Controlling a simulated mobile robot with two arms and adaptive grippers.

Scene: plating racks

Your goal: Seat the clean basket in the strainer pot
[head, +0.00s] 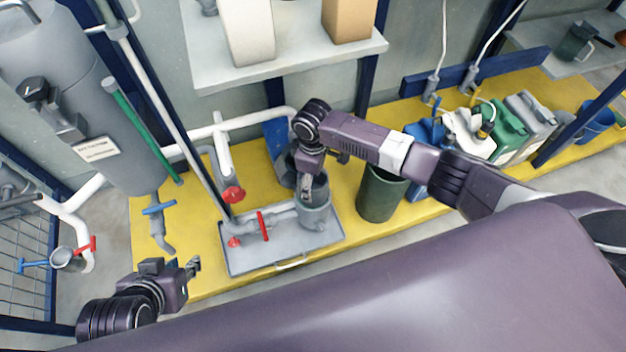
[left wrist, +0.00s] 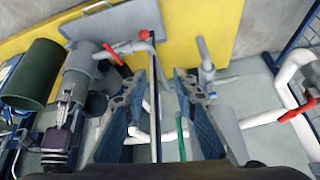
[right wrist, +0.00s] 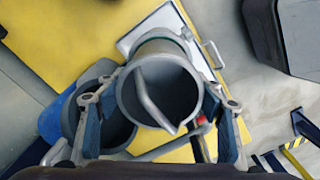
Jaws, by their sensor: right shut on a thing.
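The clean basket (head: 321,186) is a grey open cylinder with a bar across its mouth. It stands upright at the strainer pot (head: 316,216), a grey pot on the tray; how deep it sits is unclear. In the right wrist view the basket (right wrist: 185,85) lies between the two fingers, with a dark ring below its rim. My right gripper (head: 306,187) is shut on the basket from above. The left wrist view also shows the pot (left wrist: 82,62). My left gripper (head: 193,268) is open and empty, left of the tray; its fingers (left wrist: 155,95) stand apart.
The grey tray (head: 270,262) holds piping with red valve handles (head: 263,226). A dark grey vessel (right wrist: 112,128) stands beside the basket on something blue. A dark green bin (head: 380,195) is right of the pot. Several jugs (head: 506,128) stand further right. A shelf (head: 290,67) overhangs behind.

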